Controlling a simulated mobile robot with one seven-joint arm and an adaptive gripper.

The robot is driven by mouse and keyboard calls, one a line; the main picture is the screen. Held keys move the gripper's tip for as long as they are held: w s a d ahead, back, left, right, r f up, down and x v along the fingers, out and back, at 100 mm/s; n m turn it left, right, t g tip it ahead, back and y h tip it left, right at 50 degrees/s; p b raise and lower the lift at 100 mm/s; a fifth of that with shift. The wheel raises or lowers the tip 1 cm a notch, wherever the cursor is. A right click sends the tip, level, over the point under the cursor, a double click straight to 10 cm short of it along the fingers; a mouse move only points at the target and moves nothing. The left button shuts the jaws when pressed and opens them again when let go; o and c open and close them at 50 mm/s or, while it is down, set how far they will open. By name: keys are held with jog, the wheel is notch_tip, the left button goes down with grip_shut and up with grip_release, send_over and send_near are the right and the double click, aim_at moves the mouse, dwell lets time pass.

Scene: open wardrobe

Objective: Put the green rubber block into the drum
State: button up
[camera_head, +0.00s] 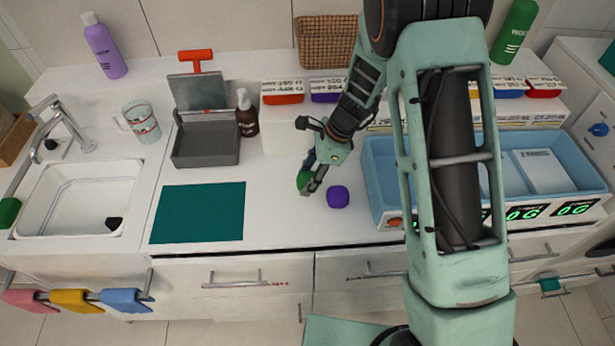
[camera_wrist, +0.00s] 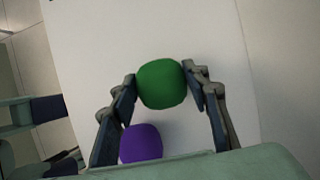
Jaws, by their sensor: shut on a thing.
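The green rubber block (camera_wrist: 160,84) is rounded and sits between the two fingertips of my gripper (camera_wrist: 161,86) in the wrist view. My gripper is shut on it, with one finger on each side. In the head view the block (camera_head: 303,180) is partly hidden by my gripper (camera_head: 309,178), low over the white counter. I cannot tell whether it touches the counter. A purple block (camera_head: 337,196) rests on the counter just right of it, and also shows in the wrist view (camera_wrist: 141,144). I cannot make out a drum clearly in either view.
A teal mat (camera_head: 198,212) lies left of my gripper. A grey open-lidded box (camera_head: 206,160) and a brown bottle (camera_head: 246,118) stand behind it. A blue tray with scales (camera_head: 375,190) is to the right. A sink (camera_head: 78,198) is far left.

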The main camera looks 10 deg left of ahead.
jog(key=shift+f, duration=0.15)
jog(key=shift+f, duration=0.15)
jog(key=o, duration=1.4)
jog(key=shift+c, duration=0.2)
